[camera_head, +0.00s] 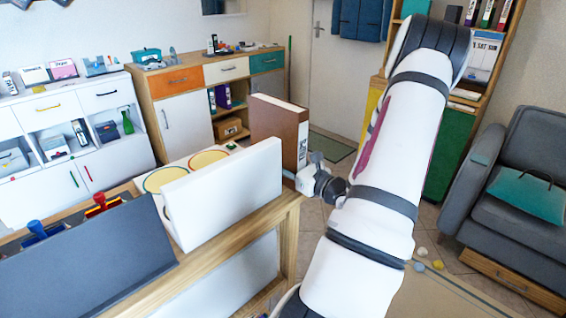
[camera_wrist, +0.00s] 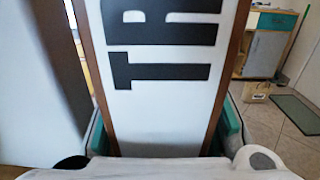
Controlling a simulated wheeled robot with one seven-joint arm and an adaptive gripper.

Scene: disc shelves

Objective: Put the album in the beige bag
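The album (camera_head: 277,128) is a thick brown volume with a pale spine, standing upright near the right end of the table, partly behind a white panel. In the wrist view its white spine (camera_wrist: 165,110), with large black letters, fills the middle. My gripper (camera_wrist: 163,135) has its teal fingers on either side of the spine, close against both edges, and appears shut on it. In the head view my gripper (camera_head: 306,182) is at the spine side. A small beige object (camera_wrist: 256,92), possibly the bag, is on the floor by a cabinet; I cannot tell for sure.
The white panel (camera_head: 222,192) stands close left of the album. A dark panel (camera_head: 88,255) and red and blue stamps stand farther left on the table. Tiled floor and a green mat (camera_head: 331,145) lie beyond. A grey armchair (camera_head: 520,180) is at right.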

